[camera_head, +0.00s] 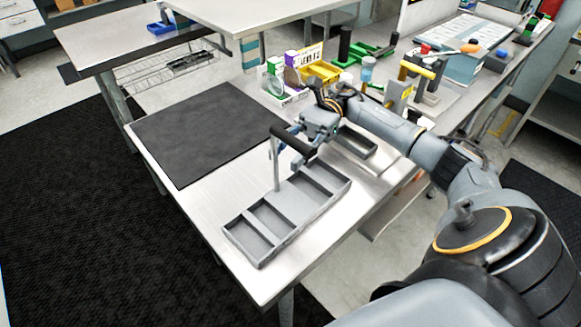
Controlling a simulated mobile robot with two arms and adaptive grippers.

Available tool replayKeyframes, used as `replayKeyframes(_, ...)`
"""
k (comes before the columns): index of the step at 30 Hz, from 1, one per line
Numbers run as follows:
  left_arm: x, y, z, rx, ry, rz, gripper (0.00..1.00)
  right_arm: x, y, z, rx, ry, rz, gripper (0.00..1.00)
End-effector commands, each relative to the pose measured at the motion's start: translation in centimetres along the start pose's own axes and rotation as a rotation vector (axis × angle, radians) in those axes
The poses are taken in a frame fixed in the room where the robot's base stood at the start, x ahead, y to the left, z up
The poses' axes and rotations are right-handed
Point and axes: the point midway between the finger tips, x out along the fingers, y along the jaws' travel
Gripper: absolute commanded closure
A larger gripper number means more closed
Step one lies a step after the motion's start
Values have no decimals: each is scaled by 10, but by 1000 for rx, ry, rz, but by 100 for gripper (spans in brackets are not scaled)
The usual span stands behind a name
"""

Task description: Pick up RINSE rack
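A long grey rack (262,238) with several open rectangular compartments lies near the front edge of the steel table. An upright post rises from its far left side, and a thick black bar (292,141), apparently its handle, is at the top of the post. I cannot read a RINSE label on it. My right gripper (309,133) reaches in from the right and is at the black bar, above the rack. Its fingers are small and partly hidden, so I cannot tell whether they are closed on the bar. My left gripper is not in view.
A dark mat (205,130) covers the table's left part. A smaller dark tray (357,143) lies behind the rack, below my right arm. Boxes, a yellow bin (322,72) and bottles crowd the table's back. A blue-topped case (455,60) stands at the back right.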

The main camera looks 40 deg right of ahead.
Motion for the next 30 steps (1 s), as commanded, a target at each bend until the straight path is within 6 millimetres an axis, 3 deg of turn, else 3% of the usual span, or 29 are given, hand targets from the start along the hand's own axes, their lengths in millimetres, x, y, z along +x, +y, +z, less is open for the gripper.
replayKeyframes(3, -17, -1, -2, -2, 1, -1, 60, 18, -1, 4, 3, -1, 4, 64)
replayKeyframes(9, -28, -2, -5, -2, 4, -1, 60, 42, -2, 0, 2, 0, 2, 64)
replayKeyframes(17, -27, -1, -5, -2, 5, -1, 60, 46, -2, -3, 1, 0, 1, 64)
replayKeyframes(23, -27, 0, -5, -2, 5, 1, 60, 46, -2, -2, 1, 0, 1, 100)
replayKeyframes(30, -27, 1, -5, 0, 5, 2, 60, 46, -2, -2, 1, -1, 1, 100)
